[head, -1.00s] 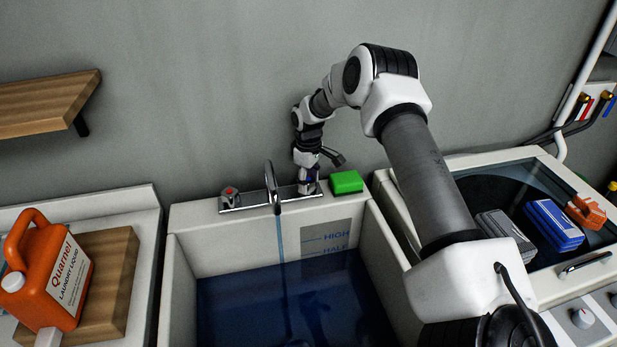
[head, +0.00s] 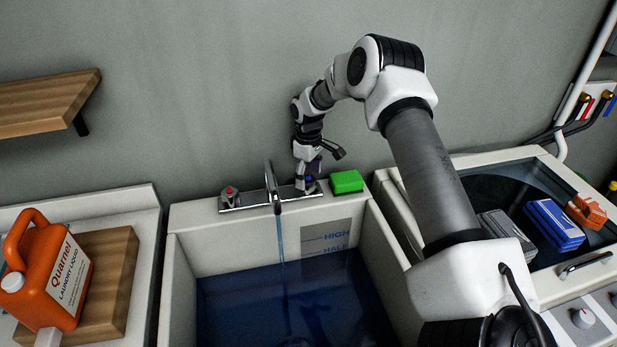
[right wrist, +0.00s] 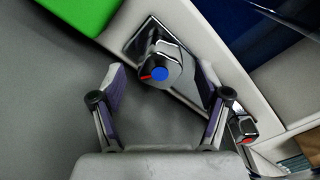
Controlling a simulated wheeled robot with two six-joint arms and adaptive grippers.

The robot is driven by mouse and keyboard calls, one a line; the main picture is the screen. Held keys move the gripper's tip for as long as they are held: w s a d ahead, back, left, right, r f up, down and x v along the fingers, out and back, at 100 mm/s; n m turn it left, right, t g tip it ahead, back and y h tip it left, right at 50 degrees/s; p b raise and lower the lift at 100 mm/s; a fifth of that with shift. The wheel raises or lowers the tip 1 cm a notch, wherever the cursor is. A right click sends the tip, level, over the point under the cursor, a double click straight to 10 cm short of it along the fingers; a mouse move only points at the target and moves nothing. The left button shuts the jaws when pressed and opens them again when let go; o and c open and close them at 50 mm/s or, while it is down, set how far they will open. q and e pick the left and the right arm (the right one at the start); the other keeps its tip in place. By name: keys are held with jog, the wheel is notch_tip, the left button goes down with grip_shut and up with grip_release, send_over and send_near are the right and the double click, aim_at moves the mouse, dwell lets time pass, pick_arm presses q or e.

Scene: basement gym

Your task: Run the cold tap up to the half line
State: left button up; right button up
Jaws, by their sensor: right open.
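The cold tap (head: 309,184), with a blue cap, stands at the right end of the chrome tap bar. It also shows in the right wrist view (right wrist: 160,74), with a red mark beside the blue cap. My right gripper (right wrist: 161,66) is open, its fingers on either side of this tap with visible gaps. Water runs from the curved spout (head: 270,180) in a thin stream (head: 281,238). The water (head: 245,300) in the sink reaches about the HALF marking (head: 335,246), whose lower edge looks cut off. The HIGH marking (head: 336,235) is above the water. My left gripper is out of view.
The red-capped hot tap (head: 230,194) is at the bar's left end. A green sponge (head: 346,181) lies on the ledge, close right of the cold tap.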

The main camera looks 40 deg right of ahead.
aim_at(308, 179)
notch_tip(308, 179, up, 10)
jog(key=shift+f, duration=0.2)
dwell(0.3)
